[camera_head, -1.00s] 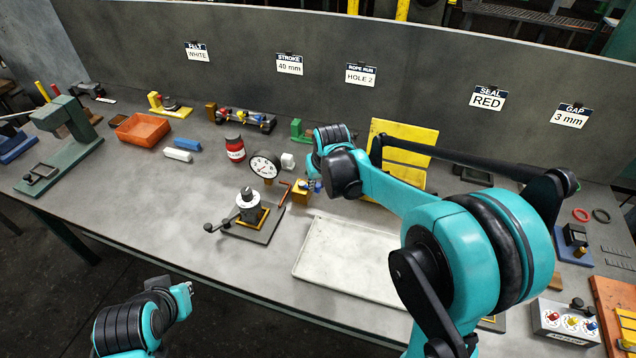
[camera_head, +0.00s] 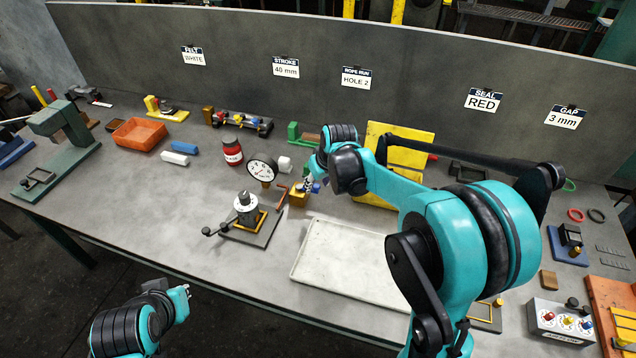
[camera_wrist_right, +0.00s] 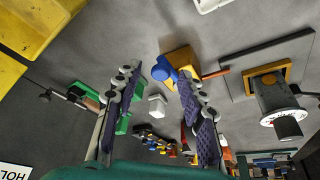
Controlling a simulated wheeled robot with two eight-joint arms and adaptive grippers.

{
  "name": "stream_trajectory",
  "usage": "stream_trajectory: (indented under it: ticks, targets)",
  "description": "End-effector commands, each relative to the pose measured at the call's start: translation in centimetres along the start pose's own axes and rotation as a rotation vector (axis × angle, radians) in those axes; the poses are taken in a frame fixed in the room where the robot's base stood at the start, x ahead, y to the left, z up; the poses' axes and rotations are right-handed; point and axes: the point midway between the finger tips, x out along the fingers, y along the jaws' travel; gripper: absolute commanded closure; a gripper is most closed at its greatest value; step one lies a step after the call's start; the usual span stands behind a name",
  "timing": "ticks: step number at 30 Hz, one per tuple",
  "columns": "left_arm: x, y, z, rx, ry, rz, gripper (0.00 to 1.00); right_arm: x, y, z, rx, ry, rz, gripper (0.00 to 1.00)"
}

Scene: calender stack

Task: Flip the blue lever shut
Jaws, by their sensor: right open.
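The blue lever (camera_head: 315,188) sticks out at the right side of a small orange-yellow block (camera_head: 298,196) on the bench, just below my right gripper (camera_head: 309,184). In the right wrist view the blue lever (camera_wrist_right: 162,69) and block (camera_wrist_right: 181,60) lie ahead of my right gripper (camera_wrist_right: 157,82). Its two dark padded fingers are apart with nothing between them, and the lever shows near the gap between the tips. Whether they touch it I cannot tell. My left gripper (camera_head: 183,290) is off the bench's front edge, away from the lever; its jaws are too small to read.
A white tray (camera_head: 318,222) lies in front and right. A white cube (camera_head: 284,164) sits close behind.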

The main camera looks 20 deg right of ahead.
Motion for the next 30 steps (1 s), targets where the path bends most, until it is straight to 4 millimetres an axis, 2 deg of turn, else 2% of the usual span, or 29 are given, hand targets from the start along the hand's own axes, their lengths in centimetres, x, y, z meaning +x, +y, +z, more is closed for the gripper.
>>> stream_trajectory:
  ticks: [5, 12, 18, 24, 30]
  targets:
    - [0.0, 0.0, 0.0, 0.0, 0.0, 0.0, 1.0, -1.7, 0.0, 0.0, 0.0, 0.0, 0.0, 0.59]
    - [0.0, 0.0, 0.0, 0.0, 0.0, 0.0, 1.0, -6.9, 0.0, 0.0, 0.001, 0.0, 0.0, 0.59]
    - [0.0, 0.0, 0.0, 0.0, 0.0, 0.0, 1.0, -10.4, 0.0, 0.0, 0.001, 0.0, 0.0, 0.59]
    - [0.0, 0.0, 0.0, 0.0, 0.0, 0.0, 1.0, -11.9, 0.0, 0.0, 0.0, 0.0, 0.0, 0.59]
    - [0.0, 0.0, 0.0, 0.0, 0.0, 0.0, 1.0, -11.9, 0.0, 0.0, 0.0, 0.0, 0.0, 0.59]
